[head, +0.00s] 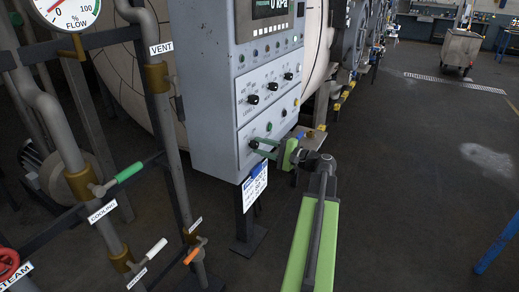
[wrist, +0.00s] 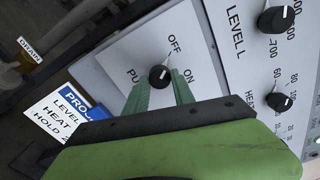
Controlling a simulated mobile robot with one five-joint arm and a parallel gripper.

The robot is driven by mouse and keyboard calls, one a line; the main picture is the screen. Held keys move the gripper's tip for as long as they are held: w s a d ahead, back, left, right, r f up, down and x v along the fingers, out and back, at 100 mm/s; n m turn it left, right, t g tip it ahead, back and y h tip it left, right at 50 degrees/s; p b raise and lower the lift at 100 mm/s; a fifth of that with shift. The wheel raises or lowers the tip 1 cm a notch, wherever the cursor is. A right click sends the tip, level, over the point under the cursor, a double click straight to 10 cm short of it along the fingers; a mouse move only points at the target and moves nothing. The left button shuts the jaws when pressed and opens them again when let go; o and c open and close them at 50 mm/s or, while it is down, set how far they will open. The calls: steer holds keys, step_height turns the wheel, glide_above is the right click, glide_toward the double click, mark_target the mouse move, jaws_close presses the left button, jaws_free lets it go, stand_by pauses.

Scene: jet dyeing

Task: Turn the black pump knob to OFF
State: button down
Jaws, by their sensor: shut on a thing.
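The black pump knob (wrist: 160,77) sits on a white plate (wrist: 130,55) lettered PU..., with OFF and ON beside it. In the wrist view OFF is above and slightly right of the knob, and ON is to its right. The knob's short white mark points up and right, roughly between the two words. My gripper (wrist: 161,88) has its green fingers on either side of the knob and is shut on it. In the head view the knob (head: 254,143) is low on the grey control panel (head: 212,100), with my gripper (head: 266,147) at it.
Level and heat knobs (wrist: 276,20) are on the panel above the pump plate. A blue-and-white card (head: 255,186) hangs below the panel. Pipes with a green-handled valve (head: 129,172) stand to the left. Open floor (head: 420,180) lies to the right.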

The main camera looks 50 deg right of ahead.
steer(key=shift+a+f, duration=0.1)
steer(key=shift+a, duration=0.05)
steer(key=c, duration=1.1)
jaws_free()
steer(key=shift+s, duration=0.1)
steer(key=shift+o, duration=0.2)
steer(key=v, duration=1.7)
steer(key=shift+s, duration=0.25)
